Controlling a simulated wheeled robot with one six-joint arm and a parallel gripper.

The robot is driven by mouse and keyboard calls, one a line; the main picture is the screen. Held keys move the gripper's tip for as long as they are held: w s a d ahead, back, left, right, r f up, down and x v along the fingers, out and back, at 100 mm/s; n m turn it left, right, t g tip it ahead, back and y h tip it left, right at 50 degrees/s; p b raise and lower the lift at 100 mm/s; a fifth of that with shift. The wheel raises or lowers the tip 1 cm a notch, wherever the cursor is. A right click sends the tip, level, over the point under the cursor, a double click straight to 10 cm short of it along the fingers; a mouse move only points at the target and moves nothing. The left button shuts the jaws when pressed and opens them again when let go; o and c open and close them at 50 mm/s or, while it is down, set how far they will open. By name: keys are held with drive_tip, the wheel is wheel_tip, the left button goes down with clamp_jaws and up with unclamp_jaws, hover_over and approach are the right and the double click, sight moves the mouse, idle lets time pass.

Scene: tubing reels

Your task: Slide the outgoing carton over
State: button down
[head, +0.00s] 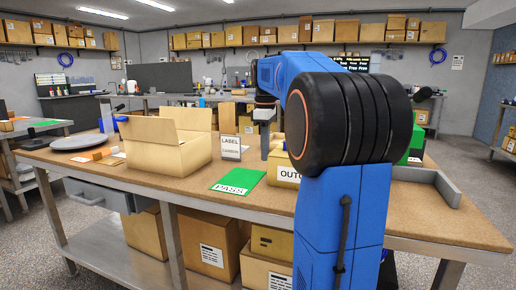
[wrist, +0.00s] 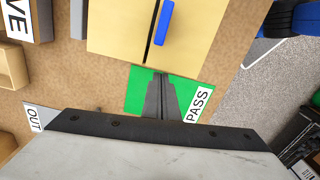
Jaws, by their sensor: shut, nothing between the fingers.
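The outgoing carton (head: 284,173) stands on the bench, its label partly hidden behind my arm. My gripper (head: 265,154) points down on the carton's left side in the head view. In the wrist view my gripper (wrist: 160,78) is shut and empty, over the green PASS mat (wrist: 135,98), with its tips close to the carton's edge. I cannot tell whether they touch. The mat (head: 237,181) lies left of the carton.
An open carton (head: 168,153) and a label sign (head: 231,147) stand left and behind. A grey angled fence (head: 432,178) edges the bench's right end, with a green box (head: 416,146) nearby. Bare bench top shows in front of the open carton.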

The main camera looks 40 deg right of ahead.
drive_tip(key=shift+s+d, duration=0.25)
drive_tip(key=shift+s, duration=0.05)
drive_tip(key=s+d, duration=0.9)
drive_tip(key=s, duration=0.3)
drive_tip(key=s+d, duration=0.9)
drive_tip(key=s, duration=0.3)
drive_tip(key=shift+s+d, duration=0.25)
drive_tip(key=shift+w, duration=0.1)
drive_tip(key=w+a+r, duration=0.2)
drive_tip(key=w+r, duration=0.1)
drive_tip(key=r, duration=0.7)
drive_tip(key=shift+a, duration=0.2)
